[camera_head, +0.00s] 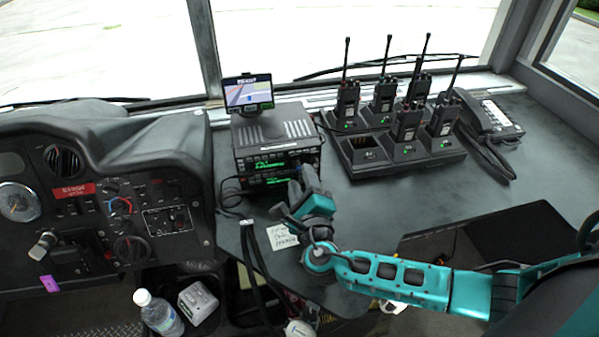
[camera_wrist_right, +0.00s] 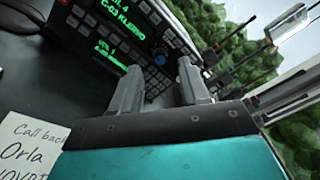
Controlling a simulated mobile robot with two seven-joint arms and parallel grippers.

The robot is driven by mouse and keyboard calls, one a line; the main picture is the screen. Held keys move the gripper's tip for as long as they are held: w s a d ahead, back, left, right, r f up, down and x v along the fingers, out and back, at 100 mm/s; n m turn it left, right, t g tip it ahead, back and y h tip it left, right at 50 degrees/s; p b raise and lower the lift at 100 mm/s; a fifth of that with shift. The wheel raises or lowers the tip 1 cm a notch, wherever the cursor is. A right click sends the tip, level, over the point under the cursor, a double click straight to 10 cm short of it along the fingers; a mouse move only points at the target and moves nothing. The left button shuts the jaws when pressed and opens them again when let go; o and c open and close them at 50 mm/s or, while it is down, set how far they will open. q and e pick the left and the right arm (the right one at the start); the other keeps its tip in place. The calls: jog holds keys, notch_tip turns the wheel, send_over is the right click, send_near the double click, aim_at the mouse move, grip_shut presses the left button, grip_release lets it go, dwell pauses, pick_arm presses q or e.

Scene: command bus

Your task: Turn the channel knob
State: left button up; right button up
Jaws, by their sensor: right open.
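The black two-way radio (camera_head: 273,140) with green displays stands on the dash under a small screen. In the right wrist view, its front panel (camera_wrist_right: 112,42) shows lit green text and rows of buttons. A small round knob with a bluish face (camera_wrist_right: 158,62) sits on that panel; I take it for the channel knob. My right gripper (camera_head: 297,196) is in front of the radio's lower right part and hides some of it. In the wrist view, its two fingers (camera_wrist_right: 157,80) are apart and empty, with the knob showing beyond the gap. I cannot tell whether they touch the panel.
A handwritten note (camera_head: 282,237) lies left of my right gripper. A charger rack (camera_head: 400,160) with several handheld radios and a corded handset (camera_head: 490,118) stand to the right. A black cable (camera_head: 228,200) hangs left of the radio. Bare dash lies between gripper and rack.

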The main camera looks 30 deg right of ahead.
aim_at(298, 168)
jog(key=shift+x, duration=1.6)
jog(key=shift+s, duration=0.1)
grip_shut()
